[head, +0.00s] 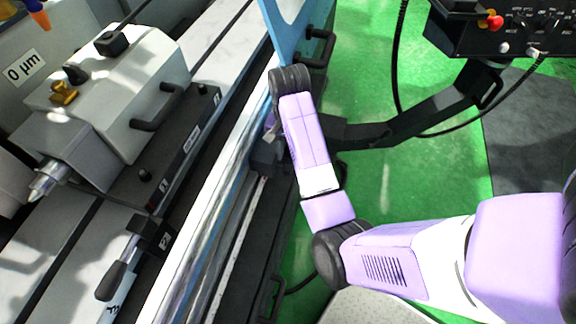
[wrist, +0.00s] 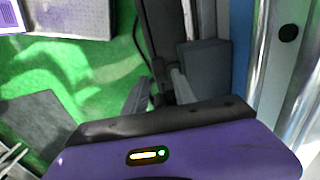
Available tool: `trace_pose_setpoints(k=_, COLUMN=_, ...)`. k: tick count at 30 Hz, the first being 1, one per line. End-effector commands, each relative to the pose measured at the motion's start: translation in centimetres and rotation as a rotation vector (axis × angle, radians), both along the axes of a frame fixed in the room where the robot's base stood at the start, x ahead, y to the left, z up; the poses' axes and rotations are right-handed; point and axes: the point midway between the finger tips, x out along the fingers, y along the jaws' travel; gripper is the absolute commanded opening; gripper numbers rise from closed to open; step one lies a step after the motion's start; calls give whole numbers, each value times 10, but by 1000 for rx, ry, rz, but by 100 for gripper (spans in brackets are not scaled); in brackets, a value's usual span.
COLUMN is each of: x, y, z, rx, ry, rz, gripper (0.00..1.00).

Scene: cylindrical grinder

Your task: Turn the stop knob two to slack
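My gripper (head: 270,134) is at the front of the machine, beside the long bright rail, and my arm hides part of it. In the wrist view my gripper (wrist: 160,80) has its two grey fingers apart, with a gap between them. A dark upright part (wrist: 168,45) stands just beyond the fingers; I cannot tell whether they touch it. A grey block (wrist: 203,68) is right of the fingers; a dark block (head: 265,156) shows below my gripper in the head view. I cannot make out which part is stop knob two. A black block labelled 2 (head: 163,238) sits on the table edge.
A black lever (head: 118,268) is beside the label. A grey headstock (head: 125,90) with a pointed centre stands at upper left. A control panel (head: 500,28) with a red knob hangs at upper right on a black arm (head: 425,115). The green floor (head: 420,185) is partly open.

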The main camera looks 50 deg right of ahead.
Motion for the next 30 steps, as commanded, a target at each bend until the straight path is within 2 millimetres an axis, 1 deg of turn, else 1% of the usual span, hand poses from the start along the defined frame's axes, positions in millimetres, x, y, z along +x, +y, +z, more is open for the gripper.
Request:
trace_pose_setpoints(k=1, x=-1, y=0, z=-13, rx=1, ry=5, rz=1, gripper=32)
trace_pose_setpoints(k=3, x=-1, y=0, z=-23, rx=0, ry=3, rz=1, gripper=32)
trace_pose_setpoints(k=9, x=-1, y=0, z=-42, rx=0, ry=2, rz=0, gripper=32)
trace_pose_setpoints(k=13, x=-1, y=0, z=-48, rx=1, ry=1, rz=0, gripper=32)
trace_pose_setpoints(k=20, x=-1, y=0, z=-49, rx=0, ry=1, rz=0, gripper=32)
trace_pose_setpoints(k=21, x=-1, y=0, z=-49, rx=0, ry=1, rz=0, gripper=28)
trace_pose_setpoints(k=25, x=-1, y=0, z=-49, rx=0, ry=1, rz=0, gripper=2)
trace_pose_setpoints(k=26, x=-1, y=0, z=-49, rx=0, ry=1, rz=0, gripper=0)
trace_pose_setpoints(k=30, x=-1, y=0, z=-48, rx=-1, ry=1, rz=0, gripper=0)
